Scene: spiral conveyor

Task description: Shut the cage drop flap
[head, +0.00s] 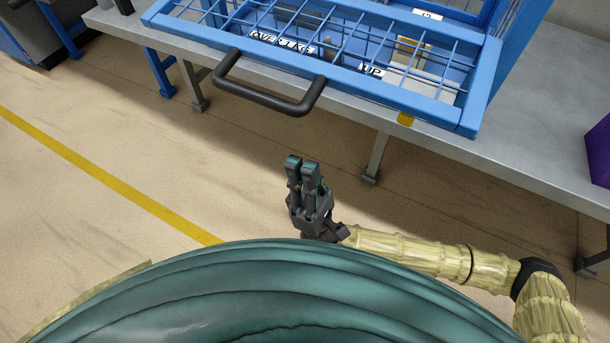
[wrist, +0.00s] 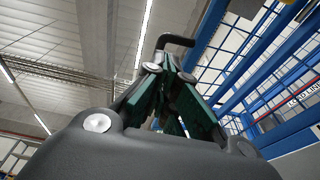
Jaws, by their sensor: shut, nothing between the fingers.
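The cage drop flap (head: 348,66) is a blue frame with wire mesh, lowered and jutting out over the bench edge in the head view. Its black bar handle (head: 268,97) sticks out from its front edge, to the left of the middle. In the wrist view the handle (wrist: 176,40) shows just beyond my fingertips, with the blue mesh (wrist: 235,55) to the right. My gripper (head: 302,163) is shut and empty. It points up the picture, below the handle in the head view and apart from it.
A grey bench (head: 545,160) carries the blue cage. Labels and a tan item (head: 408,50) show through the mesh. A purple box (head: 599,150) stands at the right. Bench legs (head: 376,158) stand below. The floor, with a yellow line (head: 110,176), is clear at the left.

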